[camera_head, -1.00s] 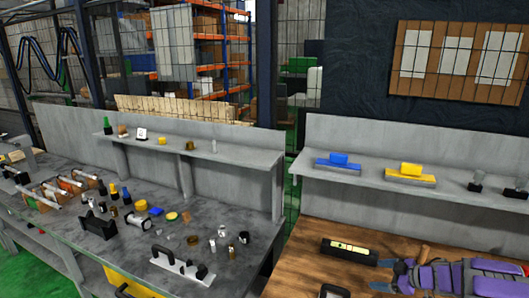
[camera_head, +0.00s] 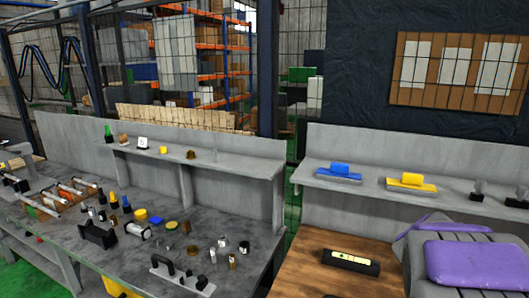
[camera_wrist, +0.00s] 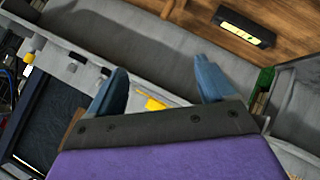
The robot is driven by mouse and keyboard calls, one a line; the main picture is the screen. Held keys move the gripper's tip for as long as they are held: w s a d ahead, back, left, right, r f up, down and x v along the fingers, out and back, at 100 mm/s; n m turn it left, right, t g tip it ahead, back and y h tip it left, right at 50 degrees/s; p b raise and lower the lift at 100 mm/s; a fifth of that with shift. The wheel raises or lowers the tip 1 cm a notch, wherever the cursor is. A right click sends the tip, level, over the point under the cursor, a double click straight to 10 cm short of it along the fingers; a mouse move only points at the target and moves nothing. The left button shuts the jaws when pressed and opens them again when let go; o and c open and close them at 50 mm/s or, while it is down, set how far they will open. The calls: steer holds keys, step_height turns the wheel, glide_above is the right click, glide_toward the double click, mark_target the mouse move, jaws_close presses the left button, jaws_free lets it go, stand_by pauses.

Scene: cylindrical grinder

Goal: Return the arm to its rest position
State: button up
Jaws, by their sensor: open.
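My gripper (camera_wrist: 160,88) shows in the wrist view with its two blue-grey fingers spread apart and nothing between them. In the head view only my purple and grey arm shows, at the lower right over the wooden bench (camera_head: 302,276); the gripper itself is not visible there. The wrist view looks at the scene from a tilted angle, with the grey wall and shelf beyond the fingers. A black level with a yellow-green face (camera_head: 345,261) lies on the wooden bench, apart from my arm. The same level shows at the top of the wrist view (camera_wrist: 246,26).
A shelf (camera_head: 360,190) above the wooden bench holds a blue-handled float (camera_head: 339,173) and a yellow-handled float (camera_head: 411,183). At left, a grey workbench (camera_head: 75,247) carries many small parts, a black handled block (camera_head: 97,234) and a handled plate (camera_head: 182,277).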

steer(key=s+a+f+g+y, duration=0.2)
steer(key=s+a+g, duration=0.1)
steer(key=s+a, duration=0.6)
steer(key=s+a+f+g+y, duration=0.2)
steer(key=s+a, duration=0.7)
steer(key=s, duration=0.5)
steer(key=s+a+f+g+y, duration=0.3)
steer(key=s+a, duration=0.5)
steer(key=s, duration=0.3)
steer(key=shift+s+a+f+g, duration=0.3)
steer(key=shift+a+f+g, duration=0.15)
steer(key=shift+f, duration=0.2)
